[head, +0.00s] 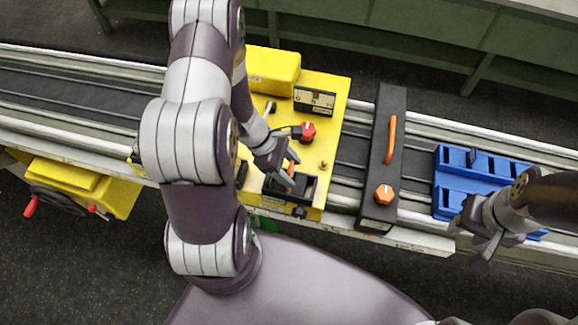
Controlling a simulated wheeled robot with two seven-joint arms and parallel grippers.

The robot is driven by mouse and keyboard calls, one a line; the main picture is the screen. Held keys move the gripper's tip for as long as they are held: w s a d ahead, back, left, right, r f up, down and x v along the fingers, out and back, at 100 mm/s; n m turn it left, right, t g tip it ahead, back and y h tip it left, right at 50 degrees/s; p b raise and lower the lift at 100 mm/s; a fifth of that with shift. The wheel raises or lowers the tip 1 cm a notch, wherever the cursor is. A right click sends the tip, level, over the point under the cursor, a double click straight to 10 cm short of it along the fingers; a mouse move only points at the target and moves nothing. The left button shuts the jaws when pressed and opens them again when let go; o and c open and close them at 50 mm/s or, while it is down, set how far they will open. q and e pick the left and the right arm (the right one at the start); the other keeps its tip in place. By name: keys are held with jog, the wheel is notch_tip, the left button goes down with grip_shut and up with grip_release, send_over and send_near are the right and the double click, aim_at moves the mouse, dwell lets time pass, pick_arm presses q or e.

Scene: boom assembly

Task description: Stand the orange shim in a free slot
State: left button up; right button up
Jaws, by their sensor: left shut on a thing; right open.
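My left gripper (283,172) is shut on a small orange piece, which looks like the orange shim (291,169). Only a little of it shows between the fingers. It is at the black open-topped box (309,190) on the yellow machine; I cannot tell whether it touches the box. A blue slotted rack (447,172) lies at the right on the rail bed. My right gripper (478,242) is open and empty at the rack's front left corner. My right arm hides part of the rack.
The yellow machine (335,110) carries a gauge (314,101) and a red knob (308,131). A black crossbar (386,155) with an orange handle (392,138) and orange knob (384,194) spans the rails between machine and rack. A green bench (400,30) stands behind.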

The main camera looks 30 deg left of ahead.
pick_arm(q)
jog(key=shift+f+b, duration=1.5)
jog(key=shift+f, duration=0.2)
jog(key=o, duration=1)
